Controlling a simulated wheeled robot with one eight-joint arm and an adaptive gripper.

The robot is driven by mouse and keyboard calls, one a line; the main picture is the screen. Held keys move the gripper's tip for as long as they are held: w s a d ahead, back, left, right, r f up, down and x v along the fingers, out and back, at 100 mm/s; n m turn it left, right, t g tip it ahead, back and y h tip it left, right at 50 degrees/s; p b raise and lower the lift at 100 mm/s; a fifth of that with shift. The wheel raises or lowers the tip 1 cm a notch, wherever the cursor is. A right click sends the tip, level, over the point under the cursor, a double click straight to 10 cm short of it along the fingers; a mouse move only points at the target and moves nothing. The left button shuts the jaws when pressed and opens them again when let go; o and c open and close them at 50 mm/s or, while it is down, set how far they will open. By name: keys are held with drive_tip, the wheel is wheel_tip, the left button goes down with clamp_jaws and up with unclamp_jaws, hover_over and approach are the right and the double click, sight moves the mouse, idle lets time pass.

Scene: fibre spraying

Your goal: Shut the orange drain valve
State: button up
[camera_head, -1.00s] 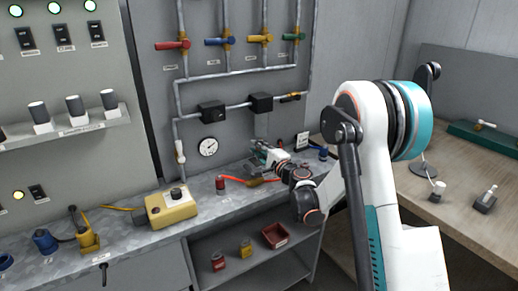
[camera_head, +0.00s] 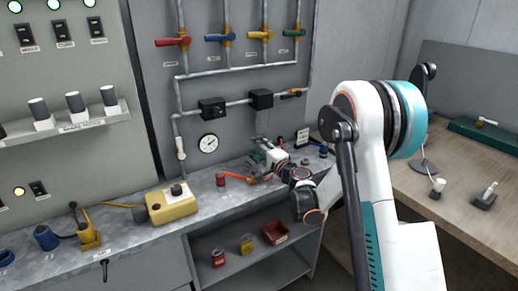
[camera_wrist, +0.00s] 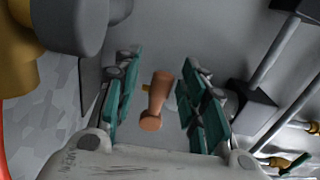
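An orange tapered handle (camera_wrist: 156,102), which looks like the drain valve's, shows in the wrist view against the grey wall. It has a small yellowish part beside it and sits between the teal finger pads. My gripper (camera_wrist: 157,103) is open around it, with a gap visible on each side. I cannot tell how deep the handle lies between the fingers. In the head view my gripper (camera_head: 261,150) is by the wall just above the back of the bench. The handle cannot be made out there.
A grey bench (camera_head: 206,205) runs along the wall, with a yellow box (camera_head: 171,206) and a red hose (camera_head: 237,176) near my gripper. Black boxes (camera_head: 261,99) on a pipe and coloured valves (camera_head: 172,41) are above. A round gauge (camera_head: 209,143) is left of my gripper.

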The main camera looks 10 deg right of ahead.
drive_tip(key=v, duration=1.2)
drive_tip(key=shift+r, duration=0.15)
drive_tip(key=shift+s+a+r, duration=0.15)
drive_tip(key=shift+a+r, duration=0.1)
drive_tip(key=shift+a, duration=0.05)
drive_tip(key=s+a+r+n+g, duration=0.3)
drive_tip(key=s+a+n, duration=0.1)
drive_tip(key=s, duration=0.3)
drive_tip(key=s+a+r+n+g, duration=0.3)
drive_tip(key=s+a+r+n, duration=0.15)
drive_tip(key=s, duration=0.25)
drive_tip(key=s+d+f+n+g+h, duration=0.1)
drive_tip(key=s+d+n+g+h, duration=0.1)
drive_tip(key=s, duration=0.9)
drive_tip(key=s+d+f+n+g+h, duration=0.2)
drive_tip(key=s+d+n+h, duration=0.1)
drive_tip(key=s, duration=0.7)
drive_tip(key=shift+s+n+h, duration=0.3)
drive_tip(key=shift+s+n, duration=0.05)
drive_tip(key=shift+s, duration=0.05)
